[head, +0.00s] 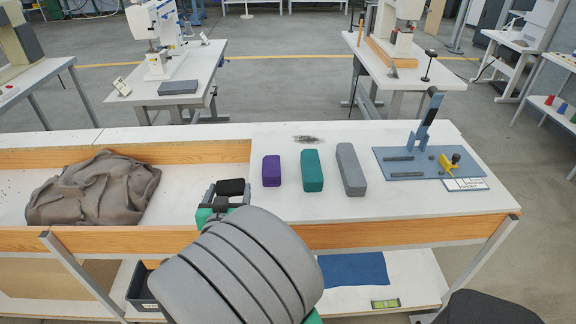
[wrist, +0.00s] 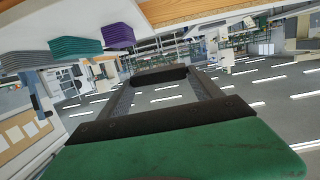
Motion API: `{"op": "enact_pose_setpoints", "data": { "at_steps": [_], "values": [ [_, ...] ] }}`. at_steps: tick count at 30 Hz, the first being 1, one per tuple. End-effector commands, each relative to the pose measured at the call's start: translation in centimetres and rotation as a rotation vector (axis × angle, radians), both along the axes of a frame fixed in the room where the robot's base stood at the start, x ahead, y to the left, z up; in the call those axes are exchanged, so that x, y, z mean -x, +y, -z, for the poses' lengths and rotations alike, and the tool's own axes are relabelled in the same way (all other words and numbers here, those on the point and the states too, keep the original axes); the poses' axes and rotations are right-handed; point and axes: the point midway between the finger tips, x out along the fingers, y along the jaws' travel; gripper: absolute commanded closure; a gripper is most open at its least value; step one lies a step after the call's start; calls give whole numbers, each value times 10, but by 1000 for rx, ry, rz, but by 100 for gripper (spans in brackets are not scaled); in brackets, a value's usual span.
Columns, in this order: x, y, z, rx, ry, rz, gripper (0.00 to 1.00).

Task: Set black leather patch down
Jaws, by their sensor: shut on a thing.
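The black leather patch (head: 231,186) is a small dark piece at the tip of my gripper (head: 228,194). In the wrist view the patch (wrist: 160,76) spans between the two grey fingers of my gripper (wrist: 163,86). The gripper is shut on it. In the head view the patch shows over the left front of the white worktop (head: 395,206), left of the purple stack (head: 271,171). My arm hides what lies below. I cannot tell how high the patch is held.
A teal stack (head: 312,171) and a grey stack (head: 351,170) stand right of the purple one. A blue press plate (head: 430,172) with an upright lever sits at the right. Crumpled brown-grey leather (head: 95,188) lies in the left tray. The front right worktop is clear.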

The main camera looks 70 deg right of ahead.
Motion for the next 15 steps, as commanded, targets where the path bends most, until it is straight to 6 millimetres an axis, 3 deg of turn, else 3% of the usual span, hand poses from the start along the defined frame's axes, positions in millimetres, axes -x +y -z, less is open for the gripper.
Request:
{"op": "enact_pose_setpoints", "data": {
  "at_steps": [1, 3, 6, 9, 12, 15],
  "values": [
    [34, -20, -5, 1, -2, 86, 64],
    [80, -41, -8, 2, -1, 196, 64],
    [142, -59, -12, 3, -1, 338, 64],
    [190, -65, -14, 3, 0, 446, 64],
    [220, -67, -15, 3, 0, 513, 64],
    [231, -68, -12, 3, 1, 543, 64]
  ]
}}
